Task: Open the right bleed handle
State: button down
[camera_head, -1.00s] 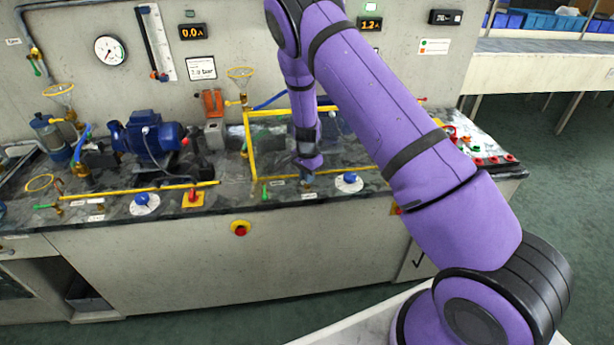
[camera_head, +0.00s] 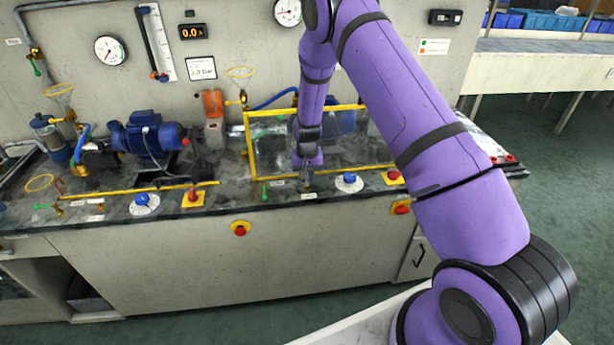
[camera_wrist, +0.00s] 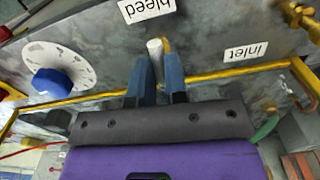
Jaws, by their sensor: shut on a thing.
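My gripper (camera_head: 307,180) is low over the front strip of the bench, in front of the yellow-framed clear guard. In the wrist view its two blue fingers (camera_wrist: 158,65) are closed on the right bleed handle (camera_wrist: 155,48), a short pale grey rod. The rod's tip shows between the fingertips, with a bit of brass beside it. The "bleed" label (camera_wrist: 147,8) lies just past the handle, and it also shows at the bench edge in the head view (camera_head: 309,196). The handle's lower part is hidden by the fingers.
The "inlet" label (camera_wrist: 246,53) and a green handle (camera_wrist: 265,128) are on the other side. A red emergency button (camera_head: 240,229) is on the bench front.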

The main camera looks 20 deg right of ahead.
jog(key=shift+n, duration=0.6)
jog(key=c, duration=1.1)
grip_release()
jog(key=shift+c, duration=0.2)
notch_tip(320, 180, up, 11)
